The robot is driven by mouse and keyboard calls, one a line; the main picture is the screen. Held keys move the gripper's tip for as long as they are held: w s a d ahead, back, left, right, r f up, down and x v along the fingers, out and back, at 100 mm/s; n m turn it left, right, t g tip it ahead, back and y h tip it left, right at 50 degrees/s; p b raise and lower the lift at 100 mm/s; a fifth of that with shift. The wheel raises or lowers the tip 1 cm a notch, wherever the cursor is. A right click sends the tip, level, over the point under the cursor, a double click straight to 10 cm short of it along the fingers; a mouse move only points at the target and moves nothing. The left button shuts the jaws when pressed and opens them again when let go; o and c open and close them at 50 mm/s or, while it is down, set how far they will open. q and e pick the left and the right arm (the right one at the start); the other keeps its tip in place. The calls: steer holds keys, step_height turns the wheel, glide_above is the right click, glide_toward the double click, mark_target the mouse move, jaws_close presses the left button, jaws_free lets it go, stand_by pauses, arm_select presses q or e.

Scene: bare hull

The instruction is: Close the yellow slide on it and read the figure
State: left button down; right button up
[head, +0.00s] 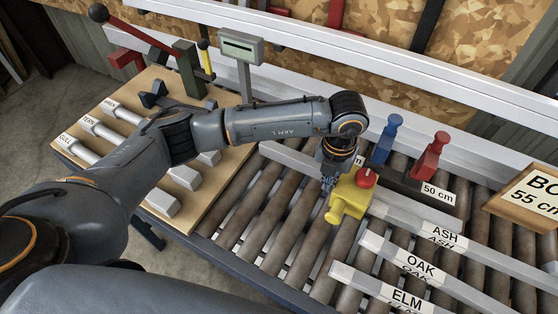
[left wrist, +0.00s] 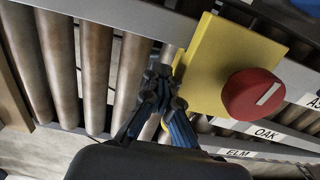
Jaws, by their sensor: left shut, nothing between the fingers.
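My left gripper (head: 328,184) is shut and empty, pointing down just left of the slide. In the left wrist view its fingertips (left wrist: 165,75) are close beside the left edge of the yellow slide (left wrist: 205,60); I cannot tell whether they touch. The red knob (left wrist: 255,95) has a white line. A grey readout box (head: 240,47) stands on a post behind; its figure is too small to read. My right gripper is not in view.
Bars marked OAK (head: 415,265) and ELM (head: 385,292) lie in front of the ASH bar. Blue (head: 386,140) and red (head: 430,157) blocks stand behind, near a 50 cm label. A wooden board (head: 95,150) with several handles lies left.

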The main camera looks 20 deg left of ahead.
arm_select(q)
steer(key=shift+r, duration=0.15)
step_height(320, 180, up, 8)
steer(key=a+p, duration=0.2)
steer(key=p, duration=0.2)
stand_by(0.8)
steer(key=shift+w+f, duration=0.1)
steer(key=shift+f, duration=0.1)
stand_by(0.3)
